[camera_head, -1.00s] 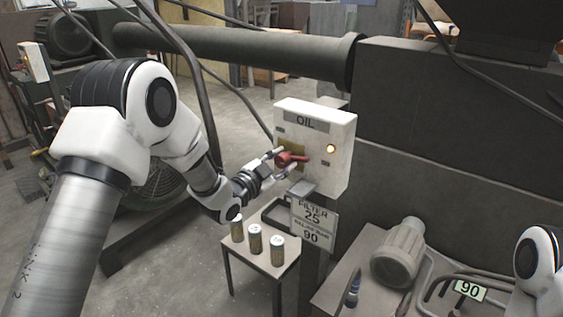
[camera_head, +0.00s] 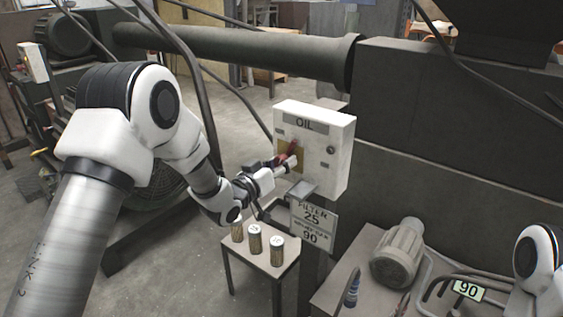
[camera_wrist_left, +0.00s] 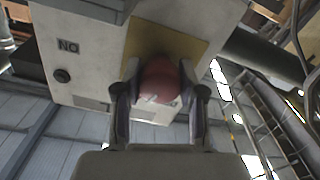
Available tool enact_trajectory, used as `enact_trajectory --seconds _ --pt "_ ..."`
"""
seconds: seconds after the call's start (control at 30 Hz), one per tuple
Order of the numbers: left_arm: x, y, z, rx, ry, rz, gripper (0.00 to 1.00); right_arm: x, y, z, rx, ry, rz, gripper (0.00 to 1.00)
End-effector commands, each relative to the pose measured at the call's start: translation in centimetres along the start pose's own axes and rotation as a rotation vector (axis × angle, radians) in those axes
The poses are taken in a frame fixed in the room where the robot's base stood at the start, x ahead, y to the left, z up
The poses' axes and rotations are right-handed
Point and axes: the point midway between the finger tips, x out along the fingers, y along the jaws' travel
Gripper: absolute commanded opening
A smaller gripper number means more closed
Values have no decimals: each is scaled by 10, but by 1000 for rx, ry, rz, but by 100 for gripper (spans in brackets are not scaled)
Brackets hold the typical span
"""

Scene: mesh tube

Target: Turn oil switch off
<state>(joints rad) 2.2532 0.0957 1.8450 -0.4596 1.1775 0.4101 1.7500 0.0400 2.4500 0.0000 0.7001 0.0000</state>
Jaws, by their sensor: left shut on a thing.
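The white oil switch box (camera_head: 330,165) stands on a post, with "OIL" on a dark label at its top. The red switch handle (camera_head: 292,149) sits on a yellow plate on the box face and points up. The round lamp (camera_head: 331,150) on the box is dark. My left gripper (camera_head: 284,163) is at the handle. In the left wrist view, the gripper (camera_wrist_left: 162,95) is shut with its fingers on both sides of the red handle (camera_wrist_left: 160,82), over the yellow plate (camera_wrist_left: 187,45). My right gripper is not visible; only part of that arm shows at the right edge.
A sign (camera_head: 312,222) reading "FILTER 25" and "90" hangs below the box. A small table (camera_head: 262,280) with several cans stands below my left gripper. A grey motor (camera_head: 398,252) sits on a bench at the right. A large pipe (camera_head: 240,46) crosses behind.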

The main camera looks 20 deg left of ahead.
Motion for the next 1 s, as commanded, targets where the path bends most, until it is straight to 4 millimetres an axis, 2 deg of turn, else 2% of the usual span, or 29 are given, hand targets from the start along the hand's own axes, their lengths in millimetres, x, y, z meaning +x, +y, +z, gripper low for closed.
enact_trajectory --seconds 0.2,0.5,1.0 --pt "0 0 -2 -181 2 0 5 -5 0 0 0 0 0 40" --pt "0 0 -2 -345 3 0 5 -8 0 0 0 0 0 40" --pt "0 0 -2 -401 4 0 5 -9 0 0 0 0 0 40"
